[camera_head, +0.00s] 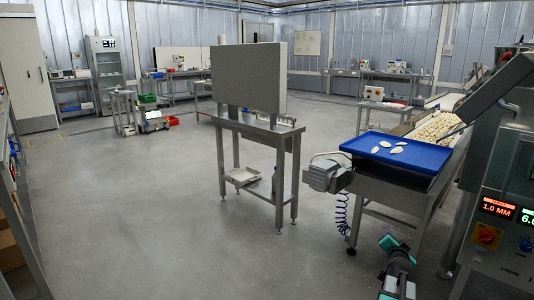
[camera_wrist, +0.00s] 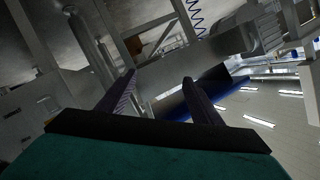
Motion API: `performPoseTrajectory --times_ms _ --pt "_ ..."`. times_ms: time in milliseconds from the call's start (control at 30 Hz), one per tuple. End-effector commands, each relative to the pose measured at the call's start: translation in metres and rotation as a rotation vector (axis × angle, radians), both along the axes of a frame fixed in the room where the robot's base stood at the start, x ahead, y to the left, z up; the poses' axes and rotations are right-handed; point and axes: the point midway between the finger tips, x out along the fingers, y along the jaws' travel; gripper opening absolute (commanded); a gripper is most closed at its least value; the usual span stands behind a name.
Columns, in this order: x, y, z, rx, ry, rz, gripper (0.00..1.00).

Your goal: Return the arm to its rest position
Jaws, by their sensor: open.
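My arm (camera_head: 397,268) shows in the head view at the bottom, right of centre. It is in front of the machine with the blue tray and low beside its legs. Its end is small there, and I cannot make out the fingers. In the wrist view my gripper (camera_wrist: 159,79) has its two dark fingers apart. Nothing shows between the fingertips. The wrist picture is strongly tilted, with frames and a blue edge beyond the fingers.
A blue tray (camera_head: 398,151) with several pale pieces lies on the machine at right. A grey metal stand (camera_head: 258,130) is near the middle. The floor (camera_head: 150,220) at left is clear.

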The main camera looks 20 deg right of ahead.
Motion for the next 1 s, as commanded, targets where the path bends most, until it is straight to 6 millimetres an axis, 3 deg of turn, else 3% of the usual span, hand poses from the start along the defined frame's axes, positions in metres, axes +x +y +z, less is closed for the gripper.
performPoseTrajectory --times_ms 33,200,500,733,1000 --pt "0.017 0.019 0.001 0.012 0.014 0.032 0.59" --pt "0.062 0.078 -0.02 0.048 0.067 0.132 0.59" --pt "0.119 0.198 -0.061 0.115 0.196 0.33 0.59" --pt "0.138 0.299 -0.096 0.167 0.32 0.492 0.59" --pt "0.129 0.42 -0.136 0.222 0.499 0.69 0.59"
